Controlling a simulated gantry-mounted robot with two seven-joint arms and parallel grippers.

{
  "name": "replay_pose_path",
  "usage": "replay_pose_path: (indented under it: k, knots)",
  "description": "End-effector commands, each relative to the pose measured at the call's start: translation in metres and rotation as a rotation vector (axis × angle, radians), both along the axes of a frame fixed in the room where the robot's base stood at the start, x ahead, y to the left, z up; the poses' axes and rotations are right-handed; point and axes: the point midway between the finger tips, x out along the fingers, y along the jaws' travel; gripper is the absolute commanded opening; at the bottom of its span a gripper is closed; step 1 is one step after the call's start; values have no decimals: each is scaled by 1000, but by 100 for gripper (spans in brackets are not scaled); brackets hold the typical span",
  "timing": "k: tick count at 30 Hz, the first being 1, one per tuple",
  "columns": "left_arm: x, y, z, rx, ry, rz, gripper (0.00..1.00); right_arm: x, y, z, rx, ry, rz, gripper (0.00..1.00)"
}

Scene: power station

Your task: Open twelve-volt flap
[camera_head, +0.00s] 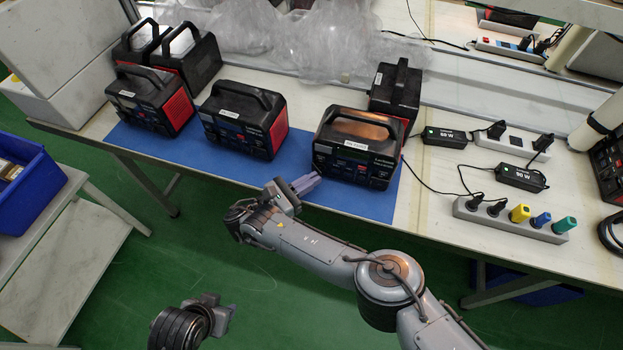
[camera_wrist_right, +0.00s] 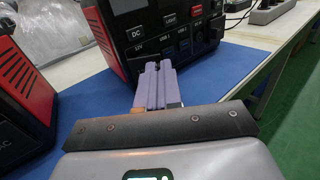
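The black and red power station (camera_head: 355,148) stands at the front right of the blue mat. In the right wrist view its front panel (camera_wrist_right: 190,40) shows DC and LIGHT buttons and labels reading 12V, USB 1 and USB 2. The 12V area (camera_wrist_right: 139,50) is just behind my fingertips, which partly hide it; I cannot tell the flap's position. My right gripper (camera_head: 308,181) has its purple fingers together, close to the panel's lower left; it also shows in the right wrist view (camera_wrist_right: 158,68). Contact is unclear. My left gripper (camera_head: 225,314) is low, away from the table; its opening is unclear.
Two similar stations (camera_head: 245,120) (camera_head: 150,98) stand left on the blue mat (camera_head: 312,185), with others behind. Chargers (camera_head: 445,137) and a power strip (camera_head: 512,218) with cables lie right. A blue crate (camera_head: 28,185) is at the left edge. The mat's front is clear.

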Motion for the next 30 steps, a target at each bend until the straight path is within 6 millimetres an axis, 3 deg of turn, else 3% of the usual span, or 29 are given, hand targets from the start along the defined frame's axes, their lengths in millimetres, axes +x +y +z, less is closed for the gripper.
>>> replay_pose_path:
  k: [19,25,30]
  knots:
    - [0,0,-1,0,0,0,43,0,2,-1,2,3,-34,0]
    - [0,1,-1,6,0,-4,43,0,2,-1,1,2,-34,30]
    - [0,2,-1,7,0,-5,43,0,2,-1,0,1,-35,30]
